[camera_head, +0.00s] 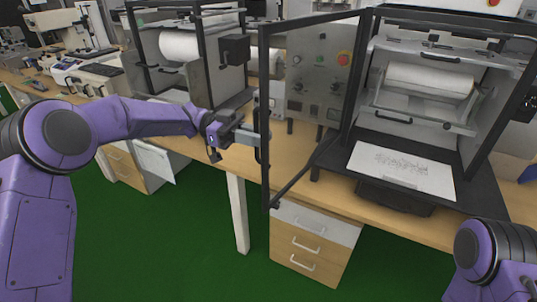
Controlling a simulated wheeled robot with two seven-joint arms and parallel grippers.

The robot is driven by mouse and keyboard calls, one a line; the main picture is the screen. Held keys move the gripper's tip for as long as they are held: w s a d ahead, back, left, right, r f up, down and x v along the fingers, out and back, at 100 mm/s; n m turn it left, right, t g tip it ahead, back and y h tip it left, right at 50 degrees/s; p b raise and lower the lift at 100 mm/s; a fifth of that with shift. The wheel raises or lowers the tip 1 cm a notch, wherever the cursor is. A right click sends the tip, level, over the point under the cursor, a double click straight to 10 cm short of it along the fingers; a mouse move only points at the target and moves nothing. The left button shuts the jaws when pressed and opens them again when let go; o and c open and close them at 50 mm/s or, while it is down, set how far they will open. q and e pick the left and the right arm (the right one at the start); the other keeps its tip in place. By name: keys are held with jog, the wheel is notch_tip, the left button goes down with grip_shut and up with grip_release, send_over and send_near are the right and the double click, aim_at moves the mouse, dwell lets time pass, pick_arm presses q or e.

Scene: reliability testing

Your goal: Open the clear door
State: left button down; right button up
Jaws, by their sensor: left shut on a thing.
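The clear door (267,187) has a dark frame and see-through pane. It stands swung out from the dark-framed test machine (345,125), well away from its front opening, with its free edge toward me. My left gripper (257,138) is at the door's free edge, shut on the door handle (262,155), which is mostly hidden by the fingers. My right arm shows only as a purple link at the lower right; its gripper is out of the picture.
A white roller (430,82) and a printed sheet (402,168) are inside the machine. A control panel (318,80) with a red button shows through the door. Another machine (180,45) stands left on the wooden bench (205,150). Drawers (300,245) are below; green floor is open in front.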

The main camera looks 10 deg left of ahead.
pick_arm(q)
jog(key=shift+w+a+r+m+g+b, duration=0.1)
jog(key=shift+w+a+m+g+b, duration=0.2)
jog(key=shift+a, duration=0.35)
jog(key=shift+w+a+m+g+b, duration=0.1)
jog(key=shift+w+a+g+b, duration=0.25)
jog(key=shift+w+a, duration=0.2)
pick_arm(e)
jog(key=shift+w+a+f, duration=0.1)
jog(key=shift+w+f, duration=0.15)
jog(key=shift+f, duration=0.25)
jog(key=shift+w+a+f, duration=0.1)
jog(key=shift+w+f, duration=0.15)
jog(key=shift+f, duration=0.25)
pick_arm(q)
jog(key=shift+a, duration=0.1)
pick_arm(e)
jog(key=shift+d, duration=0.1)
pick_arm(q)
jog(key=c, duration=1.3)
grip_release()
jog(key=shift+s, duration=0.15)
